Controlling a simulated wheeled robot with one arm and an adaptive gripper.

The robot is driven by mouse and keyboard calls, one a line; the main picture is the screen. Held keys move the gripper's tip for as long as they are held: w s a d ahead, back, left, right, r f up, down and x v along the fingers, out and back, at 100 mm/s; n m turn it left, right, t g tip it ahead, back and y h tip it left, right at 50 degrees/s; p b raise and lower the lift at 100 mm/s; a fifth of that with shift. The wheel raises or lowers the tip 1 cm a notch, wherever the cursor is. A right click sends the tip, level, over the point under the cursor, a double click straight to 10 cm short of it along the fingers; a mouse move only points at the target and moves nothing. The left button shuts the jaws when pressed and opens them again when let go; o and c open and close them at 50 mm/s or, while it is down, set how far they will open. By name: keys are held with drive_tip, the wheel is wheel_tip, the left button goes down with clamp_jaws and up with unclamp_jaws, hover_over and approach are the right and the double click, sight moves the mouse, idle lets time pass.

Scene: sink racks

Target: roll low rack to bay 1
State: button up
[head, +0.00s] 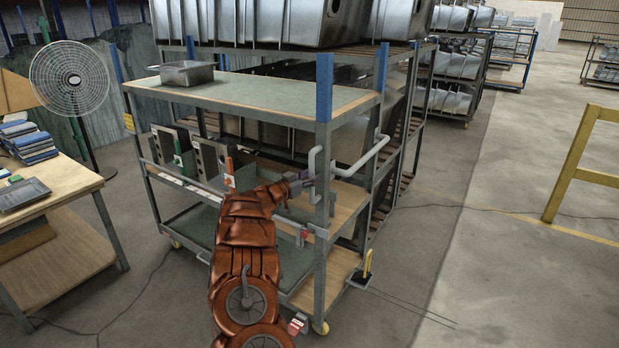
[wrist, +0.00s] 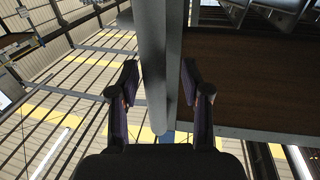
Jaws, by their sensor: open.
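The low rack (head: 255,95) is a wheeled grey frame with a green top, lower shelves, blue-topped corner posts and light grey pipe handles on its right end. Its near handle (head: 312,163) is beside the near right post. My gripper (head: 304,183) is at this handle, with my copper-coloured arm reaching up from below. In the wrist view my gripper (wrist: 161,95) is open, its two fingers either side of a light grey upright bar (wrist: 152,60), which looks like the handle. Whether a finger touches it I cannot tell. No bay 1 marking is readable.
A metal pan (head: 187,73) sits on the rack top. A tall rack of steel sinks (head: 270,22) stands close behind. A wooden table (head: 60,190) and a fan (head: 69,79) are at left. A yellow rail (head: 575,160) stands right. Open floor (head: 510,250) lies at right.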

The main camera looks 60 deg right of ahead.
drive_tip(key=w+a, duration=0.2)
drive_tip(key=a, duration=1)
drive_tip(key=shift+d, duration=0.1)
